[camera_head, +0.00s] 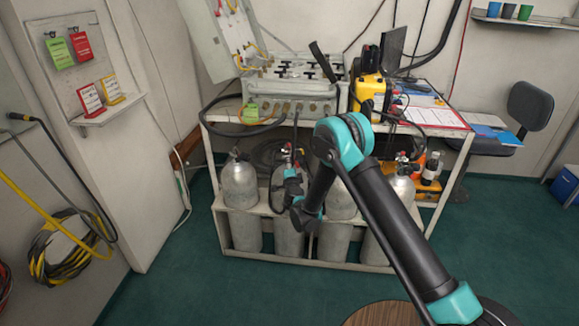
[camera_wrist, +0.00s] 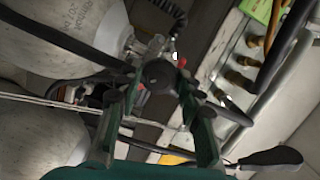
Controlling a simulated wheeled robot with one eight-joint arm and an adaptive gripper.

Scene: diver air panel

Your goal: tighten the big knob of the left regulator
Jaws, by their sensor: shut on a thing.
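The left regulator (camera_head: 289,153) sits on top of a grey cylinder (camera_head: 278,190) in the rack, in the head view. My gripper (camera_head: 292,174) is at this regulator, reaching up from the front. In the wrist view my gripper (camera_wrist: 162,88) has its two green fingers closed in on a round black knob (camera_wrist: 158,74), one finger on each side. The knob is the regulator's big knob. Metal fittings and a small red part (camera_wrist: 181,62) show just behind it. The finger contact is partly hidden by the dark fingertips.
Other grey cylinders (camera_head: 239,184) stand in the white rack (camera_head: 262,211). A right regulator (camera_head: 404,163) sits on another cylinder. The air panel (camera_head: 290,97) and a yellow case (camera_head: 370,92) stand on the bench above. Black hoses cross close to my gripper.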

